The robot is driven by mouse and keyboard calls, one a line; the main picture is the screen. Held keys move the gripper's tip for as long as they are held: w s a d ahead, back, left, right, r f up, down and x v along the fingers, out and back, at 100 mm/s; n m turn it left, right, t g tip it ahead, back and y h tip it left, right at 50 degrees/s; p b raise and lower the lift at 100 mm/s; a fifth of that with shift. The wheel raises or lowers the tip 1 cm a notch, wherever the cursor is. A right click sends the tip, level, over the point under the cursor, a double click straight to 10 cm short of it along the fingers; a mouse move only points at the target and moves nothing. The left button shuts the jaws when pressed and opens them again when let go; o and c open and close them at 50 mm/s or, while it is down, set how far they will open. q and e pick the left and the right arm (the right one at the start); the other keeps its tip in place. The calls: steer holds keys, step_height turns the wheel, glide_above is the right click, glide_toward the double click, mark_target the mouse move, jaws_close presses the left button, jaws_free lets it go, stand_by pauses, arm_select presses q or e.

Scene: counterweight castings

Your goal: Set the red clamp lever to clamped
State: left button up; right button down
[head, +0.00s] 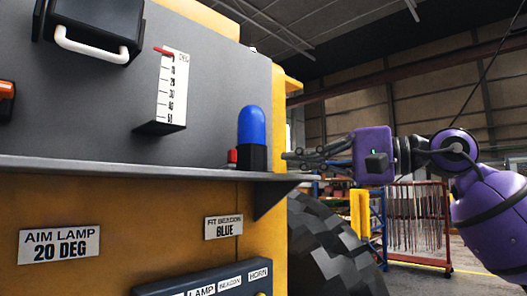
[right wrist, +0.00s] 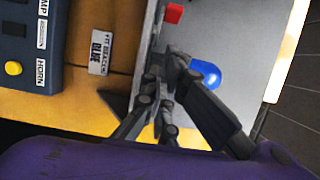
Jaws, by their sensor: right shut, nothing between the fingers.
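A small red piece (head: 232,156), which looks like the clamp lever, stands on the grey shelf against the left side of the blue beacon's black base. In the right wrist view the red piece (right wrist: 174,13) shows as a small block at the top. Whether it is set to clamped cannot be told. The blue beacon (head: 251,125) stands upright on the shelf. My right gripper (head: 287,158) is shut and empty at the right end of the shelf, to the right of the beacon. In the right wrist view its fingers (right wrist: 170,62) are apart from the red piece.
The grey shelf (head: 130,172) juts from the yellow machine. A dial scale (head: 175,85) with a red pointer and a lamp with a white handle (head: 90,47) are on the left. A large tyre (head: 325,245) is below my right gripper. A button panel (head: 205,283) is below.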

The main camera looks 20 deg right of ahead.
steer(key=a, duration=0.2)
steer(key=w+a+p, duration=0.1)
steer(key=a, duration=0.1)
steer(key=w+a+p, duration=0.1)
steer(key=a, duration=0.1)
steer(key=shift+w+a+r, duration=0.1)
steer(key=shift+a+r, duration=0.05)
steer(key=shift+a, duration=0.2)
steer(key=shift+w+a, duration=0.1)
